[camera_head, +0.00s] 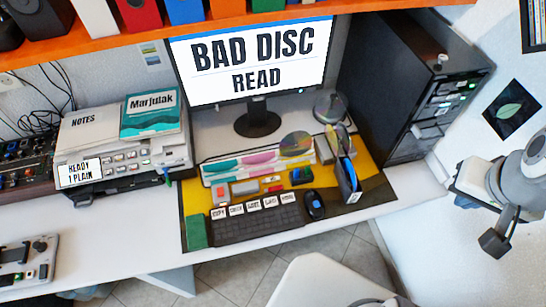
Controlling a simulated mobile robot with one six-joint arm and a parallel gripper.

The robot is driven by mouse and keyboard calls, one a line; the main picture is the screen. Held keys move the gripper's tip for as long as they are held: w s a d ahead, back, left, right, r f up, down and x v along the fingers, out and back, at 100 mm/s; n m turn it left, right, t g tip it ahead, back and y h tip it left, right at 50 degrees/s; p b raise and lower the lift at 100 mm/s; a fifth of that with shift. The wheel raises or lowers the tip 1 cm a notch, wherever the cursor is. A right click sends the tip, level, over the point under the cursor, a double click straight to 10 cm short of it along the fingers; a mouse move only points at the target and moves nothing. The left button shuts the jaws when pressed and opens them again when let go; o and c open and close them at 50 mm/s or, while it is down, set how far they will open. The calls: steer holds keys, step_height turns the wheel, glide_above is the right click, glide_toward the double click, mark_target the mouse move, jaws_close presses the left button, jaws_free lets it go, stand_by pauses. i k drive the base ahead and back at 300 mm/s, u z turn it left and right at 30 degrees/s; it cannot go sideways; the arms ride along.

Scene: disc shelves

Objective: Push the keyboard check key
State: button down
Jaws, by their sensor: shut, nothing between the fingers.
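A dark keyboard (254,226) lies on the yellow and black desk mat (368,190) near the desk's front edge. A row of several white labelled keys (254,206) runs along its back edge. Their lettering is too small to read surely, so I cannot tell which one is the check key. The monitor (250,66) behind shows "BAD DISC READ". My gripper (494,244) is at the far right, well away from the keyboard. It looks shut and empty, with its dark tip pointing down to the left.
A black mouse (314,206) and an upright disc holder (344,172) stand right of the keyboard. A green block (195,232) is at its left. A black computer tower (410,90) stands at the back right. A white chair (325,282) is in front of the desk.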

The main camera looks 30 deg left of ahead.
mark_target(237, 210)
steer(key=u, duration=1.95)
